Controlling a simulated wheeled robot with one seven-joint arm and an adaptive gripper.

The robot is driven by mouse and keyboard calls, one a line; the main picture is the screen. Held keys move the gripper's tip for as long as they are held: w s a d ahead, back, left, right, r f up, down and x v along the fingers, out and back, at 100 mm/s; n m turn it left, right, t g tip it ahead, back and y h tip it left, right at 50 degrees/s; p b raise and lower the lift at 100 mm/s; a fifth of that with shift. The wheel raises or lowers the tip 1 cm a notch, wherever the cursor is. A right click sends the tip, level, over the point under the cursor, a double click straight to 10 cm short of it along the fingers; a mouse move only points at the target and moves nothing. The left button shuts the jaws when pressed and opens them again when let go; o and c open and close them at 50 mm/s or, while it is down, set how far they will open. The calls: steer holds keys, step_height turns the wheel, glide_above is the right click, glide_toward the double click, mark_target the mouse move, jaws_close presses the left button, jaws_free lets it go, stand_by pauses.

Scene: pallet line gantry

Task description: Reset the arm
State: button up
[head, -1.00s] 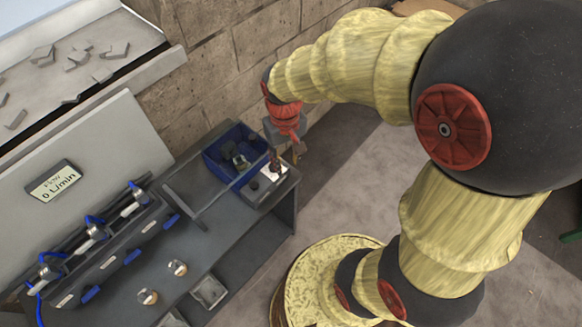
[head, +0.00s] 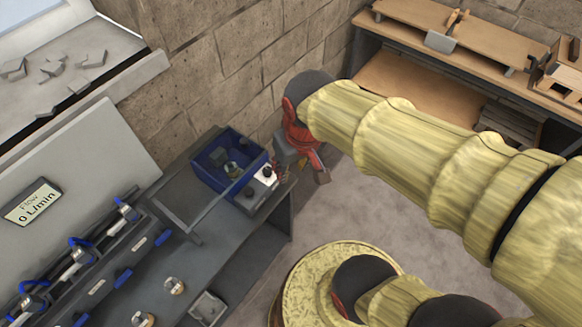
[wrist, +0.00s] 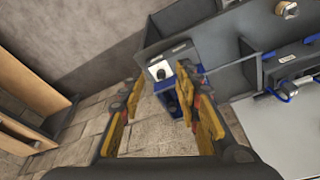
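My gripper (head: 318,170) hangs at the end of my yellow and black arm, just right of the grey bench's far corner in the head view. No held object shows.
A blue bin (head: 215,188) and a white card (head: 265,176) with a dark piece sit at the grey bench's (head: 195,258) far end. A flow panel (head: 32,201) stands left. A wooden workbench (head: 408,50) is at back right. Floor between is clear.

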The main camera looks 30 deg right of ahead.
stand_by(0.3)
steer(key=s+r+t+b, duration=0.2)
steer(key=t+b, duration=0.1)
steer(key=b, duration=0.1)
steer(key=shift+s+r, duration=0.35)
